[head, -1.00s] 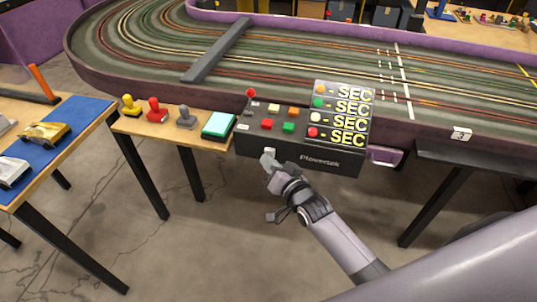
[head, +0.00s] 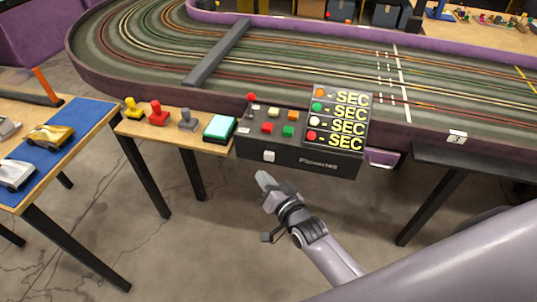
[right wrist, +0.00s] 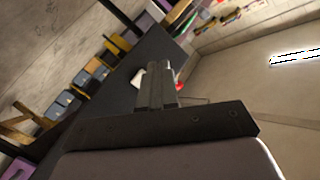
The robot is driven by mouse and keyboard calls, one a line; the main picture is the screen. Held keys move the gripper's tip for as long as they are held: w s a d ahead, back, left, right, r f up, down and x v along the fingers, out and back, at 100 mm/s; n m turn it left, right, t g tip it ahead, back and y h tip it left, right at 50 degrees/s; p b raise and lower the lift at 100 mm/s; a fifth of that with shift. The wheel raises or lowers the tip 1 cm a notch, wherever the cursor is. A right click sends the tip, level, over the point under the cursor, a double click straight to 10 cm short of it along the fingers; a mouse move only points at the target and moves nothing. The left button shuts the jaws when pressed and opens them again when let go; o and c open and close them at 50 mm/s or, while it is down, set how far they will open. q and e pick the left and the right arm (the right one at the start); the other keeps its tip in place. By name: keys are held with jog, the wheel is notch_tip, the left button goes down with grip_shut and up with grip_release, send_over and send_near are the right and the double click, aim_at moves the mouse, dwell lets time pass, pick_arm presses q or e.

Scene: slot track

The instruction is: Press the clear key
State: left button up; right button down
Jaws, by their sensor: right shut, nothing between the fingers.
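The black control box (head: 245,142) stands at the edge of the track. Its sloped top has a red-knobbed lever (head: 251,98) and several coloured keys, among them a red key (head: 267,128) and a green key (head: 288,131). A white key (head: 269,156) sits on the front face, now in full view. No lettering on the keys is readable, so which one is the clear key cannot be told. My right gripper (head: 263,180) is shut and empty, just below and apart from the white key. Its shut fingers (right wrist: 157,87) also show in the right wrist view. My left gripper is out of view.
A display (head: 338,118) with "SEC" rows rises from the box's right part. Left of the box, a small table holds a teal pad (head: 219,126) and yellow, red and grey stamp-like pieces. A blue mat (head: 75,130) carries toy cars.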

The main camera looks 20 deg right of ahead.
jog(key=shift+s+a+p, duration=0.3)
jog(key=shift+s+a, duration=0.25)
jog(key=shift+s, duration=0.25)
jog(key=s+d+f+n+g+p, duration=0.1)
jog(key=s+d+n+g+p, duration=0.1)
jog(key=s, duration=0.8)
jog(key=s+d+n+g+h+p, duration=0.1)
jog(key=s+d+n+g, duration=0.2)
jog(key=s, duration=0.7)
jog(key=d+n, duration=0.1)
jog(key=n, duration=0.1)
jog(key=shift+s+f+n+g+p, duration=0.3)
jog(key=shift+f+p, duration=0.05)
